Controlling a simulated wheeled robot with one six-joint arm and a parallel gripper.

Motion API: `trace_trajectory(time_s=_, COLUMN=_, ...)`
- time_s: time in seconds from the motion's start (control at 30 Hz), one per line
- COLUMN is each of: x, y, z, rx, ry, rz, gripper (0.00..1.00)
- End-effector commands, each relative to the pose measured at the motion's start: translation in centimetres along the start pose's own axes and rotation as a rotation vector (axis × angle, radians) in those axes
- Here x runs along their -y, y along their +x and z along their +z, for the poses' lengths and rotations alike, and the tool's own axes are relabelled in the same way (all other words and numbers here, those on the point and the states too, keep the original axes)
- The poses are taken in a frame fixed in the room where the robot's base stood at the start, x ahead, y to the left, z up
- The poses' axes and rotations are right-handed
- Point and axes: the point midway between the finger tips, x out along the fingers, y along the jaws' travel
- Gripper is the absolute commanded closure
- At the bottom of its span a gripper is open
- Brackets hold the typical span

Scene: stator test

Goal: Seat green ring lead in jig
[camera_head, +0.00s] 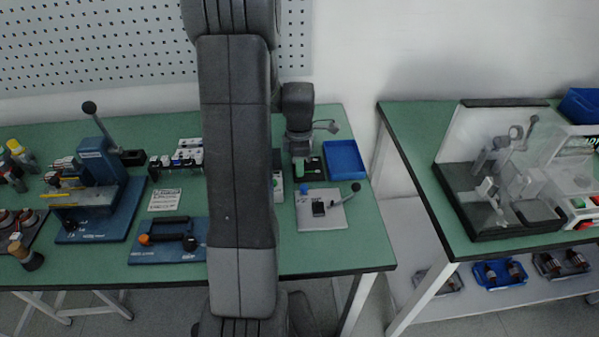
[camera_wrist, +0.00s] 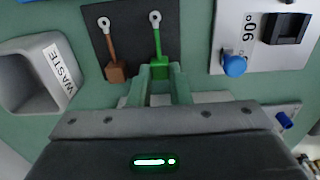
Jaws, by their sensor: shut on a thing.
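The green ring lead has a green block (camera_wrist: 159,70) at one end, a green wire and a silver ring terminal (camera_wrist: 155,19) at the other. My gripper (camera_wrist: 160,82) is shut on the green block, its fingers on either side of it. The lead lies over a dark pad (camera_wrist: 130,38), and I cannot tell whether it touches it. A brown ring lead (camera_wrist: 111,48) lies beside it on the pad. A light plate (camera_wrist: 228,20) marked 90° carries a blue knob (camera_wrist: 233,64) and a black block (camera_wrist: 286,28). I cannot tell which part is the jig.
A grey WASTE bin (camera_wrist: 22,84) stands left of the pad in the wrist view. In the head view, a blue tray (camera_head: 345,158) lies right of the pad, and a lever with a black knob (camera_head: 355,187) rises beside the light plate. My arm hides the bench's middle.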

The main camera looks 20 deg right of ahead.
Motion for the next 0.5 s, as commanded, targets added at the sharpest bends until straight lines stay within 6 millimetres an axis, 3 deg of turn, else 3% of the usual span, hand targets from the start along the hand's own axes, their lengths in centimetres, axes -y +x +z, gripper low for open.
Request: trace_trajectory(time_s=0.5, x=0.0, y=-2.9, z=0.0, rx=0.000, ry=0.000, rz=0.000, gripper=1.00)
